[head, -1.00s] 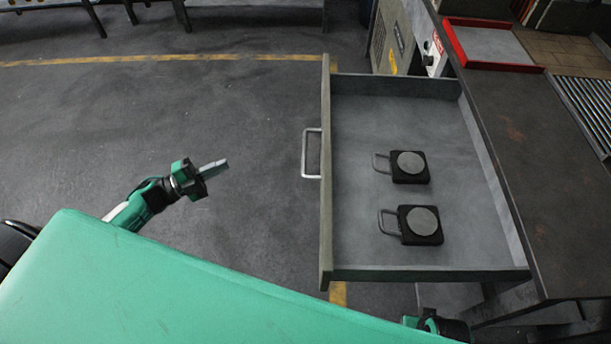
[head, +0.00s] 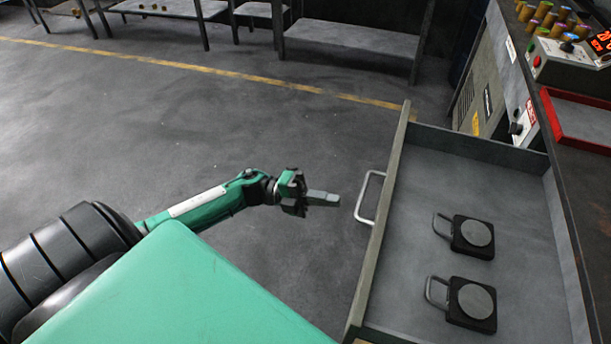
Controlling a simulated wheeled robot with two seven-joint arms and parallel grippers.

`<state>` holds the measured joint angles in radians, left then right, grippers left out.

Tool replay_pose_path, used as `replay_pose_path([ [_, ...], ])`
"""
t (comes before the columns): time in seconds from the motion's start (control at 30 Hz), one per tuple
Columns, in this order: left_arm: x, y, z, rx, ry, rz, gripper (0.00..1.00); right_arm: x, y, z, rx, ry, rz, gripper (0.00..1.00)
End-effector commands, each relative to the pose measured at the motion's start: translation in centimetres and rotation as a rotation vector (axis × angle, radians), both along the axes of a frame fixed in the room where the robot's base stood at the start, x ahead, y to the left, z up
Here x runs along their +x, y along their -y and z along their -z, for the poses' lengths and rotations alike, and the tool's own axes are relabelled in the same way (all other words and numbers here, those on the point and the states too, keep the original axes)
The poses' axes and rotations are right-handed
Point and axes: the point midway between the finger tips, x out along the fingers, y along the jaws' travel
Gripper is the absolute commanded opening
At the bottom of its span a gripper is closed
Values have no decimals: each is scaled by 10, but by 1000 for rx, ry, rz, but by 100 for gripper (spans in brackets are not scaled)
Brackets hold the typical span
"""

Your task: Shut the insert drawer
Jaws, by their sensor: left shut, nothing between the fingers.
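The insert drawer (head: 403,190) is pulled far out from under the bench on the right. Its front panel faces left and carries a metal bar handle (head: 364,200). Two black inserts with round grey tops and loop handles lie inside, one farther (head: 471,238) and one nearer (head: 470,304). My left gripper (head: 331,198) is shut and empty, just left of the drawer handle, with its fingertips pointing at it. A small gap shows between them. My right gripper is out of view.
The bench holds a red-rimmed tray (head: 577,118) and a control box (head: 566,62) with buttons. Open floor (head: 200,120) lies left of the drawer. Grey tables (head: 350,38) stand at the back, beyond a yellow floor line.

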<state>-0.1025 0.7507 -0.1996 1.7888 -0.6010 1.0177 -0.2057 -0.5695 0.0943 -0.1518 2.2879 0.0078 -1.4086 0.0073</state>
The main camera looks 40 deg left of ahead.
Motion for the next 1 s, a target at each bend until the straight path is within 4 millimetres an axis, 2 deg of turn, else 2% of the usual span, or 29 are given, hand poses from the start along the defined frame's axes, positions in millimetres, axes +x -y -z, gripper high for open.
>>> replay_pose_path([
  [0.1,5,18,-5,-2,3,0,0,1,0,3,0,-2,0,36],
  [0.23,9,29,-7,-3,0,-1,0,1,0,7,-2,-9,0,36],
  [0.77,11,36,-7,-1,-1,-1,0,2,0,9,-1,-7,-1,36],
  [0.87,12,41,-7,-3,-1,-1,0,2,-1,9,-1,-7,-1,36],
  [1.0,17,57,-8,-3,1,0,0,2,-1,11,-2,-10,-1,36],
])
